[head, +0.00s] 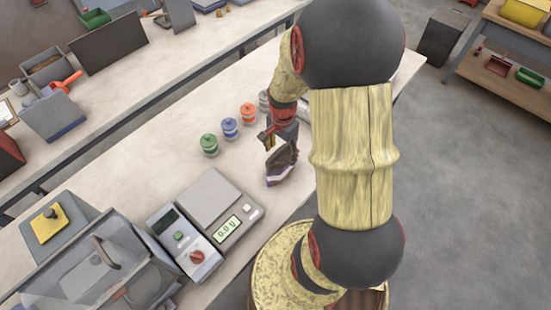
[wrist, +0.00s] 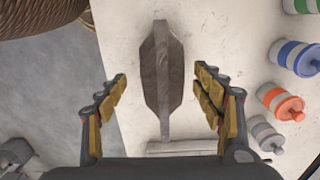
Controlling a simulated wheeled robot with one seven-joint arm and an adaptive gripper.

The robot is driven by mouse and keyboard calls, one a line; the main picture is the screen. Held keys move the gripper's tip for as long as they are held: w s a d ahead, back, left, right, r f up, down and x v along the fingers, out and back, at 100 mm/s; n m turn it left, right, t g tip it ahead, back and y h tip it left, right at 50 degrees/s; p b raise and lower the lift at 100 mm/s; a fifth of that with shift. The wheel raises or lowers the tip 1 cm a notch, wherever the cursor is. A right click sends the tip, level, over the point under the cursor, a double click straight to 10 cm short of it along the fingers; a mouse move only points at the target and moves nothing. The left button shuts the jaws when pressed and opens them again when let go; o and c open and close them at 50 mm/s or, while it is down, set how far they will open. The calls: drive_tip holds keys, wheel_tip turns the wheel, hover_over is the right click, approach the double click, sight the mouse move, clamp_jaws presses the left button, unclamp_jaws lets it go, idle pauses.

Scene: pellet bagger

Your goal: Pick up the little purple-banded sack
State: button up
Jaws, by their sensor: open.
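The little sack (head: 280,168) is dark, with a purple and white band near its base. It stands on the bench in the head view, near the bench's right edge. My gripper (head: 277,138) is right over it, and its fingers hide part of the top. In the wrist view the sack (wrist: 162,65) is a narrow grey-brown shape seen from above, between the two fingers. My gripper (wrist: 161,85) is open, with clear gaps between the sack and both fingers. The band does not show in the wrist view.
Lidded jars stand beyond the sack: green (head: 209,144), blue (head: 230,127), orange (head: 248,112) and grey. A scale (head: 213,205) and a control box (head: 178,235) lie to the left. The bench (head: 170,155) between is bare. The floor (head: 440,200) is open at right.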

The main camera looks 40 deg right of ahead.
drive_tip(key=f, duration=0.4)
drive_tip(key=f+b, duration=0.1)
drive_tip(key=f, duration=0.2)
drive_tip(key=shift+w+d, duration=0.25)
drive_tip(key=shift+d, duration=0.05)
drive_tip(key=shift+c, duration=0.4)
drive_tip(key=c, duration=1.6)
drive_tip(key=shift+r, duration=0.1)
drive_tip(key=shift+c, duration=0.5)
